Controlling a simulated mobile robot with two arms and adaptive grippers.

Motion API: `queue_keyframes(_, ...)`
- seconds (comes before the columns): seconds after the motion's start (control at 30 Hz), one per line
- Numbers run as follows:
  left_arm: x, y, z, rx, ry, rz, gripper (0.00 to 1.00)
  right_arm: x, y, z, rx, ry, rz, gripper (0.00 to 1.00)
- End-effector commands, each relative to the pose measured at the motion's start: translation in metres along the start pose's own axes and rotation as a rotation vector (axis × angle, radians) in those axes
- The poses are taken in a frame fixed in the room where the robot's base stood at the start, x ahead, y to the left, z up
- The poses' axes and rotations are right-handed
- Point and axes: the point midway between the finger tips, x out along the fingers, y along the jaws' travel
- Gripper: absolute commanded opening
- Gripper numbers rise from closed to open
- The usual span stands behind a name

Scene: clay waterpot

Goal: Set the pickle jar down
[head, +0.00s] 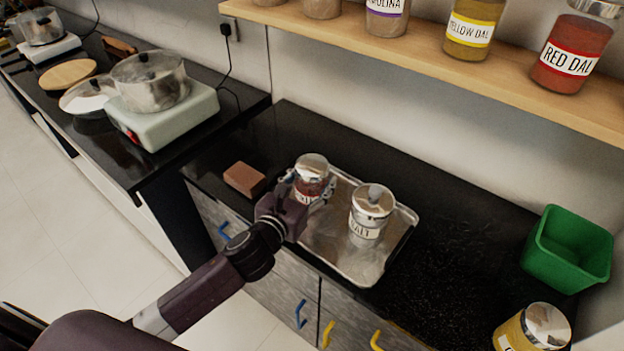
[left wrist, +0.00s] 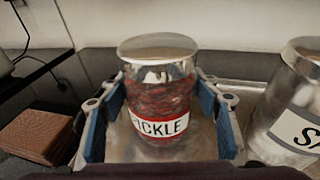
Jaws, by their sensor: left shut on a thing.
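The pickle jar (head: 311,177) has a shiny metal lid, reddish-brown contents and a red and white label. It stands upright at the left end of the metal tray (head: 348,266); I cannot tell whether its base touches the tray. My left gripper (head: 307,193) is shut around the jar. In the left wrist view the pickle jar (left wrist: 160,97) sits between the blue finger pads of my left gripper (left wrist: 160,115), which hide part of its sides. My right gripper is not in view.
A salt jar (head: 368,216) stands on the tray to the right. A brown block (head: 244,179) lies left of the tray. A green bin (head: 569,247) and a yellow jar (head: 533,328) stand at the right. A shelf (head: 430,58) with jars hangs above. The black counter between tray and bin is clear.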

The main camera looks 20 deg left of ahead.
Motion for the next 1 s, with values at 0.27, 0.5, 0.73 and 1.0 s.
queue_keyframes(0.27,0.001,0.000,-0.002,0.001,0.000,0.000,0.68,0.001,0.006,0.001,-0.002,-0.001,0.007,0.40)
queue_keyframes(0.5,0.001,0.000,-0.002,0.000,0.000,0.000,0.75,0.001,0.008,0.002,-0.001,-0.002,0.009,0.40)
queue_keyframes(0.73,-0.006,0.000,-0.001,0.000,0.003,0.000,0.75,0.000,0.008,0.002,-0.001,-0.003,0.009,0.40)
queue_keyframes(1.0,-0.059,0.000,-0.003,0.001,0.004,-0.001,0.75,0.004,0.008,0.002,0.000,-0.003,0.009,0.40)
